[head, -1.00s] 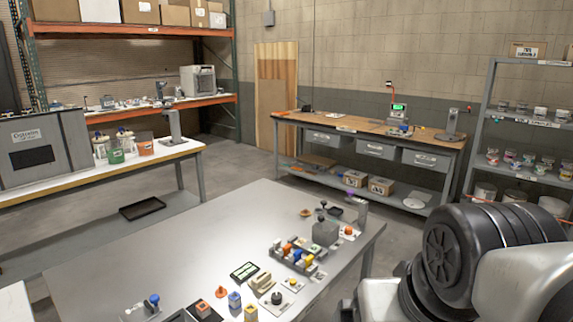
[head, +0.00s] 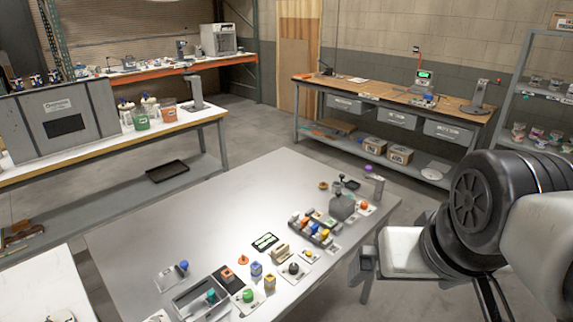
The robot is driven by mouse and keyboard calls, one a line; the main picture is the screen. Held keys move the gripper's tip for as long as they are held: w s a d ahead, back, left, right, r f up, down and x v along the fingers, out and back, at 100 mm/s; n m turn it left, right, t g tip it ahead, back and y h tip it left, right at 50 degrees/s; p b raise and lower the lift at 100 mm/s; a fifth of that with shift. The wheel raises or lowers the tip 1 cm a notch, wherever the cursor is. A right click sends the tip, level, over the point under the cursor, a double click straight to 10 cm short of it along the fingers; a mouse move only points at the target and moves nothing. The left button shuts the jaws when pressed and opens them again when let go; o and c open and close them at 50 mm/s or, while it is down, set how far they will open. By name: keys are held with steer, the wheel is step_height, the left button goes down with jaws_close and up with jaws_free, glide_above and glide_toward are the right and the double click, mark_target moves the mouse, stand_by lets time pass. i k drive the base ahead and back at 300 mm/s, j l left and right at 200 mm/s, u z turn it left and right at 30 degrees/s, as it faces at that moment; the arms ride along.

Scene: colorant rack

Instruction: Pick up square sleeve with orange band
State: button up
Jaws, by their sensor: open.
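Several small coloured pieces stand on the grey table, too small for me to tell surely which is the square sleeve with orange band. An orange-topped piece (head: 227,273) sits on a dark square base near the front. A blue and yellowish block (head: 256,270) and a yellow block (head: 269,283) stand just right of it. A dark rack (head: 318,233) farther back holds orange, yellow, blue and white pieces. My gripper (head: 364,268) is open, just off the table's right edge, apart from all these pieces; its fingertips are hard to make out.
The grey table (head: 160,236) is bare on its left and far side. A wooden-topped bench (head: 385,96) stands behind.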

mark_target(227, 275)
steer(key=u, duration=0.9)
steer(key=k+j+z, duration=0.1)
steer(key=j+z, duration=0.15)
steer(key=j, duration=0.25)
